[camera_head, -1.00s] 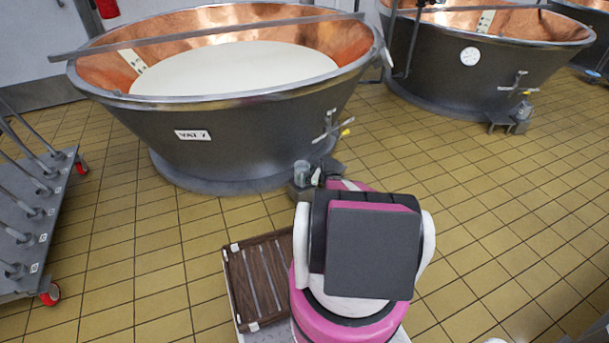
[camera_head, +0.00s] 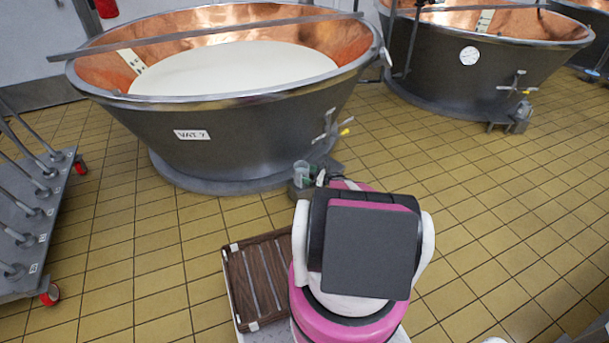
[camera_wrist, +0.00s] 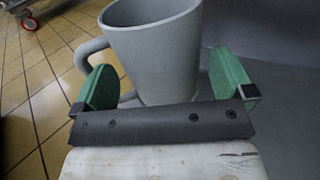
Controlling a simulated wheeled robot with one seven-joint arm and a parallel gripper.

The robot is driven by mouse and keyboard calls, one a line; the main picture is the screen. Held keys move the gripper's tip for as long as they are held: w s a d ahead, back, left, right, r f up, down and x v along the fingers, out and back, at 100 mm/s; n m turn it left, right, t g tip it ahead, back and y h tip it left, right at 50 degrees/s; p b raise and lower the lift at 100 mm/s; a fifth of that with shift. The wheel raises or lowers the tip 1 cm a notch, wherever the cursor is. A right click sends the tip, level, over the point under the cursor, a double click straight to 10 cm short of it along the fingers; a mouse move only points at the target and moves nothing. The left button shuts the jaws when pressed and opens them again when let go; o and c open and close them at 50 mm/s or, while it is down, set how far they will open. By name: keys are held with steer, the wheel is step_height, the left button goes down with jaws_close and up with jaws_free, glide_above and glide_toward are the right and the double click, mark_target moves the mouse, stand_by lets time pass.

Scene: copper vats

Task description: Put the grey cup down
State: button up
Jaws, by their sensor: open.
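The grey cup (camera_wrist: 150,48) stands between the two green fingers of my gripper (camera_wrist: 165,85) in the wrist view. Its handle is on the left, close to the left finger; I cannot tell if they touch. A narrow gap shows between the cup and the right finger. My gripper is open around the cup. The cup's base is hidden behind the gripper's dark bar. In the head view the cup (camera_head: 301,169) looks upright, small and partly hidden at my gripper (camera_head: 311,180), by the foot of the vat. What bears its base cannot be made out.
The vat labelled VAT 7 (camera_head: 235,135) stands just behind the cup, with a valve (camera_head: 333,127) at its right. Another vat (camera_head: 470,75) is at the upper right. A grey wheeled rack (camera_head: 30,220) is at the left. The tiled floor between is clear.

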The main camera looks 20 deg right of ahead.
steer(key=v, duration=0.9)
steer(key=w+a+r+m+t+h, duration=0.2)
steer(key=w+r+m+h, duration=0.15)
steer(key=r+m, duration=0.3)
steer(key=w+a+r+m+t+h, duration=0.1)
steer(key=w+a+r+m+h, duration=0.15)
steer(key=r+m+h, duration=0.35)
steer(key=s+a+r+m+g+h, duration=0.1)
steer(key=a+r+m+h, duration=0.15)
steer(key=r+m, duration=0.35)
steer(key=a+r+m+g+h, duration=0.1)
steer(key=a+r+m+h, duration=0.1)
steer(key=r+m+h, duration=0.4)
steer(key=s+a+r+m+g+y, duration=0.1)
steer(key=s+a+r+m+g, duration=0.3)
steer(key=s+a+m, duration=0.3)
steer(key=s+a+r+m+g+y, duration=0.2)
steer(key=s+a+r+m+g, duration=0.2)
steer(key=s, duration=0.9)
steer(key=s+a+r+m+g+y, duration=0.1)
steer(key=s+a+r+m+g, duration=0.3)
steer(key=s+a+m, duration=0.6)
steer(key=a+g, duration=0.1)
steer(key=a, duration=0.2)
steer(key=shift+s+a+r+y, duration=0.2)
steer(key=shift+s+r+y, duration=0.1)
steer(key=shift+r+y, duration=0.1)
